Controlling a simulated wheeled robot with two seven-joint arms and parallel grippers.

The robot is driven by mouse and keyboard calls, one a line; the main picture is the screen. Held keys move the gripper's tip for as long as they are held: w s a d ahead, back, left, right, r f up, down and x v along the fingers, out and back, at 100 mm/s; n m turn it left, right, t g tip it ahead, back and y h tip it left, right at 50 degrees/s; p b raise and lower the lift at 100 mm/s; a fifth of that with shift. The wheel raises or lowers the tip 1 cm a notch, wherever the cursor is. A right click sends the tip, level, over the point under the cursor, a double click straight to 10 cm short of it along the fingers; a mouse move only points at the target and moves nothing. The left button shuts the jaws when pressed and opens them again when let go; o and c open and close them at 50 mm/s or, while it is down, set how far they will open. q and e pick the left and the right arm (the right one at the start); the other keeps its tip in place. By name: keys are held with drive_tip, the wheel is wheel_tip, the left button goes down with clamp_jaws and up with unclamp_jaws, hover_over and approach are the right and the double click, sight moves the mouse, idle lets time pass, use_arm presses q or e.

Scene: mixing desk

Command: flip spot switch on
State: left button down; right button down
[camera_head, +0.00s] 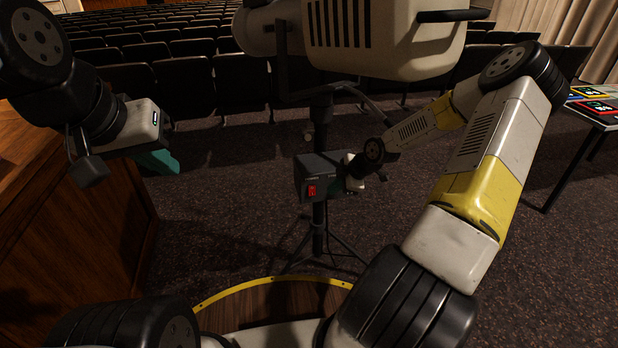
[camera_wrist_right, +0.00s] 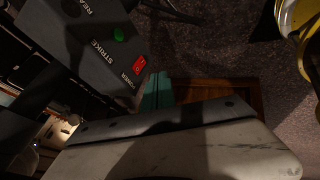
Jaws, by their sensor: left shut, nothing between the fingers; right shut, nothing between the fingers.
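The spot (camera_head: 385,40) is a large cream lamp housing with dark vents, on a black stand. A dark grey control box (camera_head: 318,168) is on the stand below it. The box has a red switch (camera_head: 312,190), which also shows in the right wrist view (camera_wrist_right: 138,66) beside the word POWER. I cannot tell which way the switch is set. My right gripper (camera_wrist_right: 157,92) is shut and empty, its teal fingers close beside the box near the switch; I cannot tell whether they touch. In the head view the box partly hides them. My left gripper (camera_head: 164,162) is shut and empty, far left of the box.
A green light or button (camera_wrist_right: 118,35) is on the box by the word STRIKE. A wooden desk (camera_head: 70,220) stands at the left. Rows of dark seats (camera_head: 180,85) fill the back. A table (camera_head: 595,112) with coloured items is at the right. Carpet is clear around the tripod.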

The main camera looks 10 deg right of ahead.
approach(316, 192)
drive_tip(key=s+a+f, duration=0.4)
drive_tip(key=f, duration=0.1)
drive_tip(key=shift+w+a+f, duration=0.1)
drive_tip(key=shift+w+f, duration=0.05)
drive_tip(key=shift+w, duration=1.05)
drive_tip(key=shift+w+a+f, duration=0.1)
drive_tip(key=shift+w, duration=1.1)
drive_tip(key=shift+w+f, duration=0.1)
drive_tip(key=shift+w, duration=0.15)
